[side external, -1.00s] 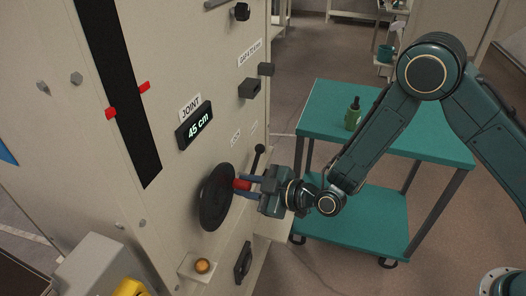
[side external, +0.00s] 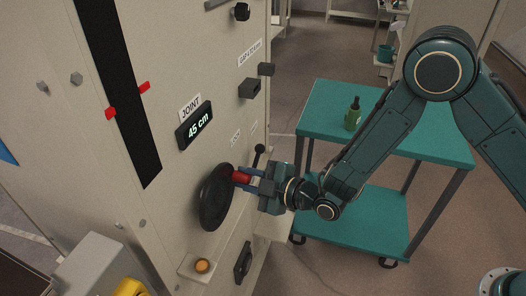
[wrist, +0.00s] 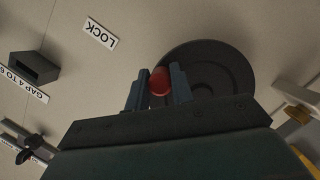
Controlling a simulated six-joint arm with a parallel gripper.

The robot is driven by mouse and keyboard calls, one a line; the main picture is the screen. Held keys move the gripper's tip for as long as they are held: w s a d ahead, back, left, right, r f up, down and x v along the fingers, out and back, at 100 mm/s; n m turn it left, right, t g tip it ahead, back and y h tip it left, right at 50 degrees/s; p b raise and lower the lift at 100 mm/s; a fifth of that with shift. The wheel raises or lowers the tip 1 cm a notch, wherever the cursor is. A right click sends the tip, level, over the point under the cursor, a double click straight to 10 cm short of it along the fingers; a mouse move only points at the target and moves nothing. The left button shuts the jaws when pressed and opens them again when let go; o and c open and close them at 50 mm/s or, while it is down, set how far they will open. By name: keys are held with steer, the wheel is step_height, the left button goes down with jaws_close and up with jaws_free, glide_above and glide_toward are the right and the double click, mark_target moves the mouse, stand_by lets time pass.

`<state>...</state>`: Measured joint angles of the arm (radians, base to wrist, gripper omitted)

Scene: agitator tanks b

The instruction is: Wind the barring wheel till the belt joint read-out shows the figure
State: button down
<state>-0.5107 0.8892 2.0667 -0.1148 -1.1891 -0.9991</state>
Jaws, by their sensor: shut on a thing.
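The barring wheel (side external: 214,205) is a dark disc on the pale panel, with a red crank handle (side external: 241,178) standing out near its rim. My gripper (side external: 248,179) is shut on the red handle. The wrist view shows the red knob (wrist: 160,82) between the two fingers, with the wheel (wrist: 215,80) behind and to the right. The belt joint read-out (side external: 195,127) shows "45 cm" in lit digits under the label "JOINT" (side external: 190,107). The fingers cover part of the handle.
A black lever (side external: 257,158) is close above my gripper, near the LOCK label (wrist: 101,33). An amber button (side external: 202,266) sits below the wheel. A teal trolley (side external: 430,138) with a green bottle (side external: 353,115) stands behind my arm. Dark blocks (side external: 250,89) project from the panel above.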

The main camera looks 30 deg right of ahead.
mark_target(228, 166)
steer(key=shift+s+a+r+n+t, duration=0.1)
steer(key=shift+a+r+n+t, duration=0.1)
steer(key=shift+r+n, duration=0.35)
steer(key=shift+s+a+r+n+t, duration=0.1)
steer(key=shift+s+r+n+t, duration=0.1)
steer(key=shift+n, duration=0.5)
steer(key=shift+s+a+r+n+t, duration=0.1)
steer(key=shift+r+n+t, duration=0.1)
steer(key=shift+r+n, duration=0.35)
steer(key=shift+f, duration=0.1)
steer(key=shift+n+t, duration=0.3)
steer(key=shift+n, duration=0.2)
steer(key=shift+s+a+r+n, duration=0.15)
steer(key=shift+r+n, duration=0.1)
steer(key=shift+n, duration=0.15)
steer(key=shift+s+a+r+n, duration=0.15)
steer(key=shift+a+r+n, duration=0.1)
steer(key=shift+n, duration=0.25)
steer(key=shift+s+a+r+n+t, duration=0.15)
steer(key=shift+r+n+t, duration=0.1)
steer(key=shift+n, duration=0.25)
steer(key=shift+s+a+r+n+t, duration=0.15)
steer(key=shift+r+n+t, duration=0.1)
steer(key=shift+n, duration=0.25)
steer(key=shift+d, duration=0.1)
